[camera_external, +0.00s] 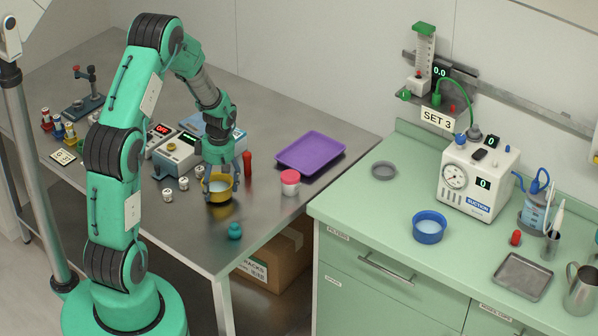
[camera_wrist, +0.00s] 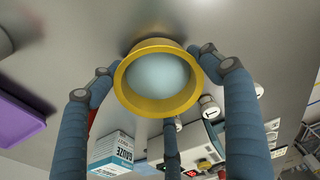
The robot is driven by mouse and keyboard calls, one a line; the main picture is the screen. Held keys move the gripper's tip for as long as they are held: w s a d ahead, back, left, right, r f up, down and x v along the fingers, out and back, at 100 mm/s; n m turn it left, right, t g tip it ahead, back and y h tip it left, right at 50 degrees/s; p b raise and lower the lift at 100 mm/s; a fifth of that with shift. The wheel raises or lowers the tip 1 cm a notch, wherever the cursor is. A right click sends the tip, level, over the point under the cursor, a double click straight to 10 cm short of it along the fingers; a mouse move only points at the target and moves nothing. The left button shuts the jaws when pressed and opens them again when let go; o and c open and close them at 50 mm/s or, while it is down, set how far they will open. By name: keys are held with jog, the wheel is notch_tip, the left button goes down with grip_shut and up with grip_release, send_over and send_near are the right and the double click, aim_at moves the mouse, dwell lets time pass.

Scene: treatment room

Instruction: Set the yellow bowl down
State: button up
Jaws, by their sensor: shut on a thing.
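The yellow bowl (camera_external: 218,191) is at the front middle of the steel table, with a pale inside. My gripper (camera_external: 221,170) reaches down from above and is shut on it. In the wrist view the yellow bowl (camera_wrist: 126,94) fills the middle, its round opening facing the camera, with blue-grey fingers around its rim on the left, right and below. Whether the bowl's base touches the table or hangs just above it, I cannot tell.
On the steel table (camera_external: 265,150), a purple tray (camera_external: 310,152) lies to the right, a red-and-white jar (camera_external: 290,182) nearer. Small white bottles (camera_external: 184,183) and a grey device (camera_external: 173,157) stand left. A green counter (camera_external: 370,215) is at right.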

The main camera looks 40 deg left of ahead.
jog(key=shift+f, duration=0.35)
jog(key=shift+f, duration=0.15)
jog(key=o, duration=1.2)
notch_tip(320, 180, up, 12)
jog(key=d+p, duration=0.1)
jog(key=p, duration=0.1)
jog(key=shift+d, duration=0.2)
dwell(0.4)
